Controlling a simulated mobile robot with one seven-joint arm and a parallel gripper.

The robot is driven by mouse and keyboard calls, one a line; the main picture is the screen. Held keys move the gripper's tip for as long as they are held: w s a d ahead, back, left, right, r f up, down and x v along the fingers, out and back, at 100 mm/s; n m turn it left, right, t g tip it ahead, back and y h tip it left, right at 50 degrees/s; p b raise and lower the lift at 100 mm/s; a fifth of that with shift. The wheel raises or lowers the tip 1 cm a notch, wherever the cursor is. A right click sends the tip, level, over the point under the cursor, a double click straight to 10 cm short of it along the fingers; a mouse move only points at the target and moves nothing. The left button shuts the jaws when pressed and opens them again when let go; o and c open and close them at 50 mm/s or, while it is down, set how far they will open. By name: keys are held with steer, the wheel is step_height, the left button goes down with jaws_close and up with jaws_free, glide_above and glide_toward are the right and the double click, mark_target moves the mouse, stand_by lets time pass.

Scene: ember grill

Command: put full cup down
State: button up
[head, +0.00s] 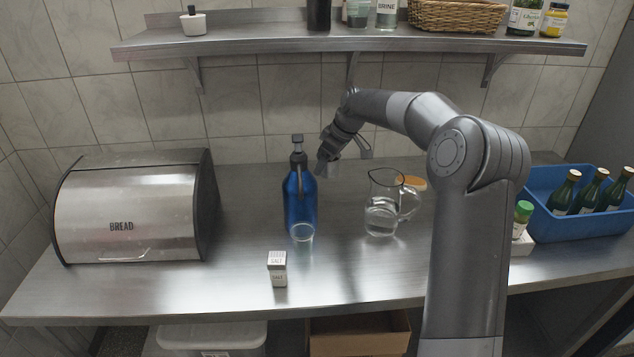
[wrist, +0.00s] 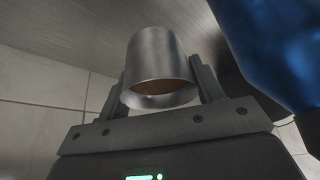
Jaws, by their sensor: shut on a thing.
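My gripper (head: 340,155) is over the back of the steel counter, just right of the blue bottle. In the wrist view it is shut on a grey metal cup (wrist: 160,62), with one finger on each side. The cup's mouth shows a brownish inside or content; how full it is I cannot tell. The wrist picture looks upside down, with the counter along its top. In the head view the cup (head: 332,169) is small and partly covered by the gripper. It seems to be above the counter, but the exact gap is unclear.
A glass jug (head: 382,212) stands right. A salt box (head: 278,268), bread bin (head: 130,215) and blue crate (head: 585,225) share the counter (head: 225,275). A shelf (head: 350,45) hangs above.

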steer(key=s+d+n+g, duration=0.1)
steer(key=s+d+n, duration=0.25)
steer(key=s, duration=0.75)
steer(key=s+d+n+g, duration=0.15)
steer(key=s+d, duration=0.25)
steer(key=s, duration=0.6)
steer(key=s+d+n+g, duration=0.1)
steer(key=s+d+n, duration=0.25)
steer(key=s, duration=0.75)
steer(key=shift+m+y, duration=0.35)
steer(key=shift+y, duration=0.05)
steer(key=w+a+f, duration=0.1)
steer(key=a+f, duration=0.1)
steer(key=a, duration=0.1)
steer(key=w+a+f, duration=0.2)
steer(key=a, duration=0.1)
steer(key=w+a+f, duration=0.2)
steer(key=a, duration=0.1)
steer(key=shift+w+a+f, duration=0.2)
steer(key=shift+a+f, duration=0.1)
steer(key=shift+a, duration=0.05)
steer(key=shift+f, duration=1.9)
steer(key=shift+f, duration=0.1)
steer(key=o, duration=1.1)
